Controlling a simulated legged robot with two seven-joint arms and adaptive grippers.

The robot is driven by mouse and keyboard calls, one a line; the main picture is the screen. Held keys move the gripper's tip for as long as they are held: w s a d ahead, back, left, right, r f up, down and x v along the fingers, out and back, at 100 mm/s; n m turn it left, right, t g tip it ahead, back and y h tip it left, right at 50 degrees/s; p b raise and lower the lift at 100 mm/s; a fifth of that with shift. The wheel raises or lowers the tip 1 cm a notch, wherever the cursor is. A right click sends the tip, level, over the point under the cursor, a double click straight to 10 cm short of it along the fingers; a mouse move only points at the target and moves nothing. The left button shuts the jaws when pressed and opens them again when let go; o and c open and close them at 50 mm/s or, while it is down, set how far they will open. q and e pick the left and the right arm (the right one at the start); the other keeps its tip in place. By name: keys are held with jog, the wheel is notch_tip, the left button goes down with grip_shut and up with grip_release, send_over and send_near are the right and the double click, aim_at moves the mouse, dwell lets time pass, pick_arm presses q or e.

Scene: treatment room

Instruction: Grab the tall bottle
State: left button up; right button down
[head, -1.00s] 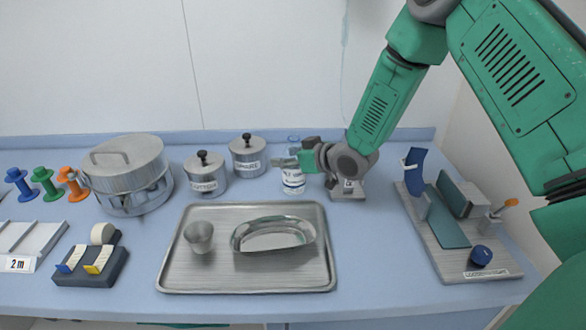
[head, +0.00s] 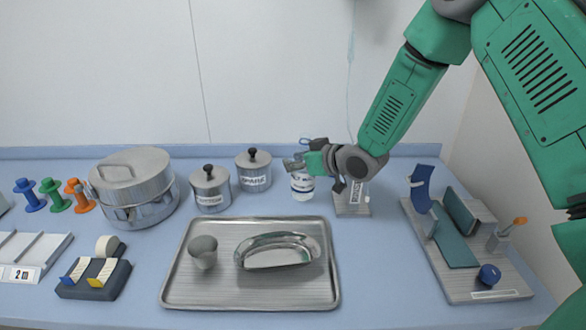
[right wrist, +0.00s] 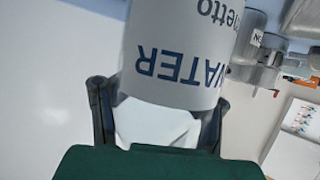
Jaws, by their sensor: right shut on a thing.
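The tall bottle (head: 302,187) is white with a blue band and stands upright between the canisters and a small block at the back of the bench. My right gripper (head: 299,164) reaches it from the right and is shut on its upper part. In the right wrist view the bottle (right wrist: 178,55) lies between the two fingers of the gripper (right wrist: 158,108), and its label reads "WATER". Whether its base clears the bench cannot be told for sure. My left gripper is not in view.
Two lidded canisters (head: 209,189) (head: 253,171) stand left of the bottle. A metal tray (head: 180,286) with a cup and a dish lies in front. A small block (head: 352,207) is close on the right, and a board with fittings (head: 455,285) is farther right.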

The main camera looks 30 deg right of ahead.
notch_tip(320, 180, up, 6)
jog(key=shift+r, duration=0.15)
dwell(0.5)
dwell(0.7)
